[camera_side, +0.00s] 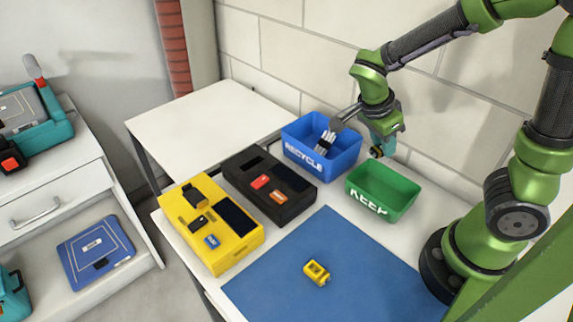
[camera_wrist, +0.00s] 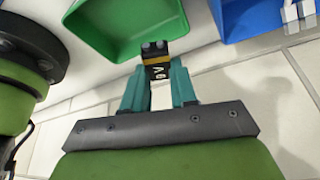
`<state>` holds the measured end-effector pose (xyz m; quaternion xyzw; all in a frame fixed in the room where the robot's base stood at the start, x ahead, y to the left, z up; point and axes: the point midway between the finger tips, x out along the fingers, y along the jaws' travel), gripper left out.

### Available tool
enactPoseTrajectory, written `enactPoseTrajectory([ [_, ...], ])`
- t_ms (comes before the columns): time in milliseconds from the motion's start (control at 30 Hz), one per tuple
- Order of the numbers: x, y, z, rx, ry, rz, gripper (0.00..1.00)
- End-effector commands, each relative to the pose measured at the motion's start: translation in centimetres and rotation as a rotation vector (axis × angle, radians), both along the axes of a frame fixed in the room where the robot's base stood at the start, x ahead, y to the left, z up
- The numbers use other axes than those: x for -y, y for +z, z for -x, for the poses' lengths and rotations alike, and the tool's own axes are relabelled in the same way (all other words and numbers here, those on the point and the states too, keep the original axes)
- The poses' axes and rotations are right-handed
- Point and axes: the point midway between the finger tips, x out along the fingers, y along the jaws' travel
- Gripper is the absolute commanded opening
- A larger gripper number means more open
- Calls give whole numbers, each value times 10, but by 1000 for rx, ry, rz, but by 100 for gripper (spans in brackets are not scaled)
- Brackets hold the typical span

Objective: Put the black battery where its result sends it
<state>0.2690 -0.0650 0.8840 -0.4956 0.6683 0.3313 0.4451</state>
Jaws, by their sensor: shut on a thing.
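My gripper (camera_side: 383,142) has teal fingers and is shut on the black battery (camera_side: 376,151), which has a yellow band. In the wrist view the battery (camera_wrist: 156,70) sits between the fingertips (camera_wrist: 158,82). It is held in the air above the back edge of the green KEEP bin (camera_side: 382,205), which also shows in the wrist view (camera_wrist: 105,38). The blue RECYCLE bin (camera_side: 308,158) stands to the left and holds grey-white pieces. The yellow device (camera_side: 222,257) has a dark screen (camera_side: 236,216); no result is readable on it.
A black case (camera_side: 265,207) with red and orange pieces stands beside the yellow device. A yellow block-like part (camera_side: 316,272) lies on the blue mat (camera_side: 345,240), which is otherwise clear. A white wall (camera_side: 400,90) rises close behind the bins.

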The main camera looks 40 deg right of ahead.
Motion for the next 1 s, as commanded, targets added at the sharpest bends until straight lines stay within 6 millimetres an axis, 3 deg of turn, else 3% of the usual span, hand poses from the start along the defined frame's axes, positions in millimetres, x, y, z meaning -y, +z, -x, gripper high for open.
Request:
enactPoseTrajectory([
  [100,8,0,24,-1,-268,-1,0],
  [300,7,-1,37,-1,-478,1,0],
  [800,6,-51,37,-1,-493,2,0],
  [1000,6,-59,37,2,-493,0,0],
])
